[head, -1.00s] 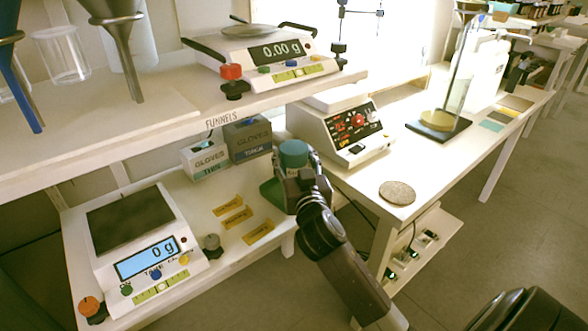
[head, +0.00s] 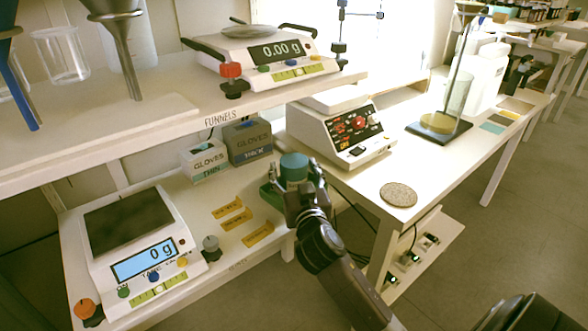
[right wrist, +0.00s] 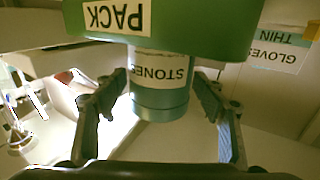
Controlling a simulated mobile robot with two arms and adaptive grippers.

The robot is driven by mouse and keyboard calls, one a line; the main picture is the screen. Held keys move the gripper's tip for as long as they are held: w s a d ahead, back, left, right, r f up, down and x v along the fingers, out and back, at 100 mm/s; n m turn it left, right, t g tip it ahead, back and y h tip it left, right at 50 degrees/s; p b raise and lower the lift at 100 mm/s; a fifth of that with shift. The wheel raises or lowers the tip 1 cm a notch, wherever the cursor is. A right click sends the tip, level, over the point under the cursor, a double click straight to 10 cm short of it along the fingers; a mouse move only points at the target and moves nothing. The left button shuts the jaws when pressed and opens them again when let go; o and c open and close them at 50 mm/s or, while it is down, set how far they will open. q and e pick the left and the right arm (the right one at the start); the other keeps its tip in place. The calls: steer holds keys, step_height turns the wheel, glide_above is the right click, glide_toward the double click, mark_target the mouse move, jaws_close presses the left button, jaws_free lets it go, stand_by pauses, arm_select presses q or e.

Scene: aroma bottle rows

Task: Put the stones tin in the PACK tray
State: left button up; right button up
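The stones tin (head: 293,167) is a teal cylinder on the lower shelf's right end. It stands upright in the green PACK tray (head: 270,196). In the right wrist view the STONES tin (right wrist: 160,105) rises past the rim of the PACK tray (right wrist: 200,38), whose wall hides its base. My right gripper (head: 300,190) is at the tin in front of the tray. In the right wrist view its fingers (right wrist: 160,88) stand on both sides of the tin, with narrow gaps, so it looks open.
Glove boxes (head: 248,140) stand behind the tray. Yellow labels (head: 235,220) lie to its left, beside a scale (head: 140,245). The upper shelf (head: 190,115) overhangs the left part. A red-display instrument (head: 340,130) and a round disc (head: 398,194) are on the right table.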

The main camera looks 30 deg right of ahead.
stand_by(0.3)
steer(key=shift+s+r, duration=0.1)
arm_select(q)
steer(key=shift+w+f, duration=0.2)
steer(key=shift+f, duration=0.05)
arm_select(e)
steer(key=v, duration=1.1)
steer(key=shift+s+a, duration=0.2)
steer(key=shift+s, duration=0.15)
arm_select(q)
steer(key=shift+s+f, duration=0.1)
